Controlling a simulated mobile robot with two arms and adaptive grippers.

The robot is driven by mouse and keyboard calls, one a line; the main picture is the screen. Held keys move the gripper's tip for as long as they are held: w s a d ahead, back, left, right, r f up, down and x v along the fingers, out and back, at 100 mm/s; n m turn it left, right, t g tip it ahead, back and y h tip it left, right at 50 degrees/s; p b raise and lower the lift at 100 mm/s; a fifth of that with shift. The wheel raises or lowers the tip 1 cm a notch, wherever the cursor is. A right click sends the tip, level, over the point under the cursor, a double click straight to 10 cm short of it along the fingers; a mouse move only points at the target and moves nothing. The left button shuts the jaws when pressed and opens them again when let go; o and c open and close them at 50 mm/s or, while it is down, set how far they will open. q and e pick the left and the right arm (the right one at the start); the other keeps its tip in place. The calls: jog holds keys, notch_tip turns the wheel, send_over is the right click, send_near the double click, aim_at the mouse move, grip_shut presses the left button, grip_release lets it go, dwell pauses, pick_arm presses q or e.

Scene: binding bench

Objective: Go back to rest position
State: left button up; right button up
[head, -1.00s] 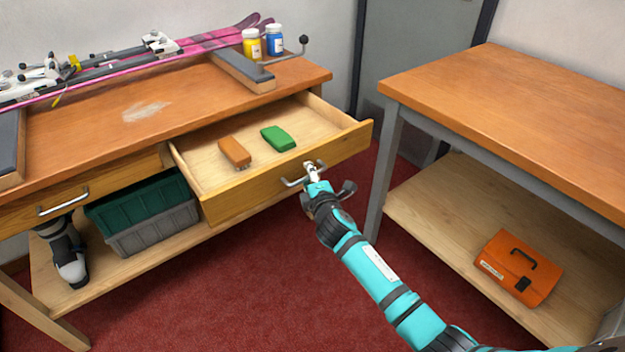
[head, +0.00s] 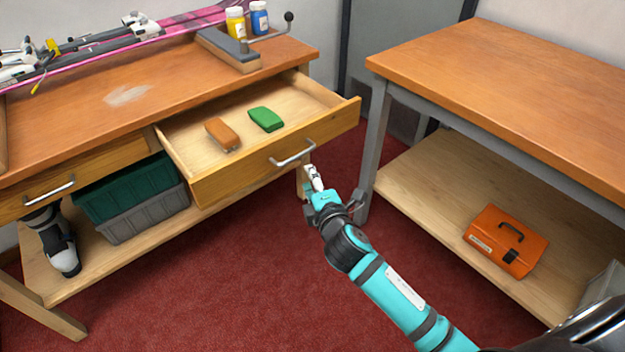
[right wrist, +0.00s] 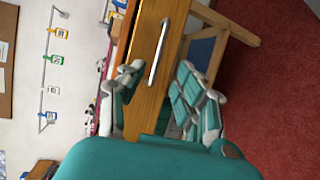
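My right gripper (head: 313,180) is off the drawer handle (head: 292,153), a short way in front and to its right in the head view. In the right wrist view its two fingers (right wrist: 165,90) are spread apart with nothing between them. The handle (right wrist: 159,52) and the wooden drawer front show beyond them. The drawer (head: 275,168) stands pulled out from the bench. In it lie a brown brush-like block (head: 222,134) and a green block (head: 266,119). My left gripper is not in view.
The workbench (head: 150,95) holds skis and a yellow (head: 235,22) and a blue bottle (head: 259,17). A second table (head: 500,75) stands at the right, with an orange toolbox (head: 506,241) on its lower shelf. Red floor (head: 220,290) lies open between them.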

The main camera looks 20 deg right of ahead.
jog(key=s+d+f+m+g, duration=0.1)
jog(key=s+f+m+g, duration=0.2)
jog(key=s+f, duration=0.55)
jog(key=s+d+f+m+g, duration=0.1)
jog(key=s+f+m+g, duration=0.25)
jog(key=f, duration=0.95)
jog(key=s+d+f+m+g, duration=0.1)
jog(key=s+f+m+g, duration=0.25)
jog(key=s+f, duration=0.55)
jog(key=s+a+f+m+g+y, duration=0.1)
jog(key=s+f+m+g, duration=0.4)
jog(key=s+f, duration=1.05)
pick_arm(q)
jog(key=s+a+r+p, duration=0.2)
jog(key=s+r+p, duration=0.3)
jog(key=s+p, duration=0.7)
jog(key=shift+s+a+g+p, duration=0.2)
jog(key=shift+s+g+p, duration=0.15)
jog(key=shift+p, duration=0.7)
pick_arm(e)
jog(key=s+d+r, duration=0.2)
jog(key=s+r, duration=0.5)
jog(key=s, duration=0.6)
jog(key=shift+m, duration=0.4)
